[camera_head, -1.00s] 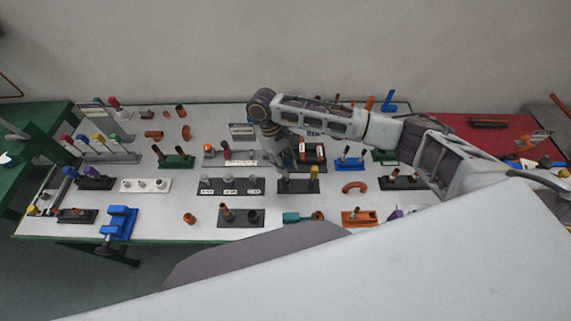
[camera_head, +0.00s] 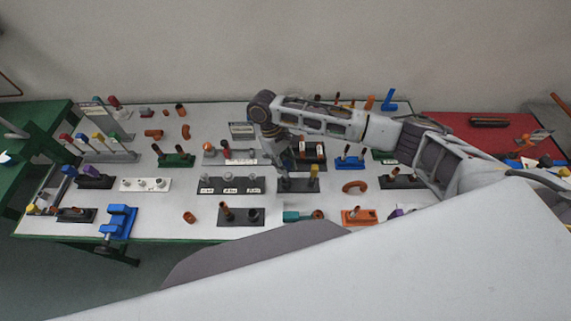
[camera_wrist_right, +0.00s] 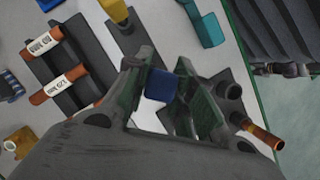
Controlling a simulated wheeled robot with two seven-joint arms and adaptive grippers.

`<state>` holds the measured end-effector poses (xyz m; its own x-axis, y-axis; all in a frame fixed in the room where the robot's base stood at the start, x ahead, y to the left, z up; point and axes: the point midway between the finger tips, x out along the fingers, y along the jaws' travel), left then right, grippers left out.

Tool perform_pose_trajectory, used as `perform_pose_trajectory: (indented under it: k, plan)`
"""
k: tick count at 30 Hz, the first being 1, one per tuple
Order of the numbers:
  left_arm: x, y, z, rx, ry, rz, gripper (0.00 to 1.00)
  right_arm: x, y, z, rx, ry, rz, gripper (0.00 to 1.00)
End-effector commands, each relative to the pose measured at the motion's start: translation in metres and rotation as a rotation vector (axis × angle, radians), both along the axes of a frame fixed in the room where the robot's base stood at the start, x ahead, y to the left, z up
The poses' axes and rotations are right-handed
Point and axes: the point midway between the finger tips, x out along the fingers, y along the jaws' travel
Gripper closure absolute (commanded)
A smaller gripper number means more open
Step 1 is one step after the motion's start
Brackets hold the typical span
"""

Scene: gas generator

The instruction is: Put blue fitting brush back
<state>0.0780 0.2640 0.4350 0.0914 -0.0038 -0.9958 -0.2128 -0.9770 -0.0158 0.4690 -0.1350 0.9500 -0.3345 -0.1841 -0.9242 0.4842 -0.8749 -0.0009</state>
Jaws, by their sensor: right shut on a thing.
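My right gripper (camera_head: 285,165) hangs over the middle of the white table. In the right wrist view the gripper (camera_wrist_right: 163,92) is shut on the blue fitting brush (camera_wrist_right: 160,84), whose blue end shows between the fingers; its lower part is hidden. A dark holder (camera_wrist_right: 126,38) with a yellow-topped brush (camera_wrist_right: 116,10) lies just below and beside the fingers. In the head view this holder (camera_head: 297,187) and yellow brush (camera_head: 314,171) are partly covered by the gripper. I cannot tell whether the blue brush touches the holder. My left gripper is not in view.
A dark base with a copper pipe (camera_head: 227,211) stands in front. A grey labelled rack (camera_head: 230,191) lies to the left. A black holder with labelled copper pieces (camera_head: 310,152) is behind. A teal piece (camera_head: 291,216) lies near the front edge.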

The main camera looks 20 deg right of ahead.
Motion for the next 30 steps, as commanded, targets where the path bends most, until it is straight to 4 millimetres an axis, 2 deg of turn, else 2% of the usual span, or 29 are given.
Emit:
perform_pose_trajectory:
  k: [30]
  plan:
    - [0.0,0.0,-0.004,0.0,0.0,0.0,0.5,0.0,0.0,-0.019,-0.001,0.0,0.0,0.93]
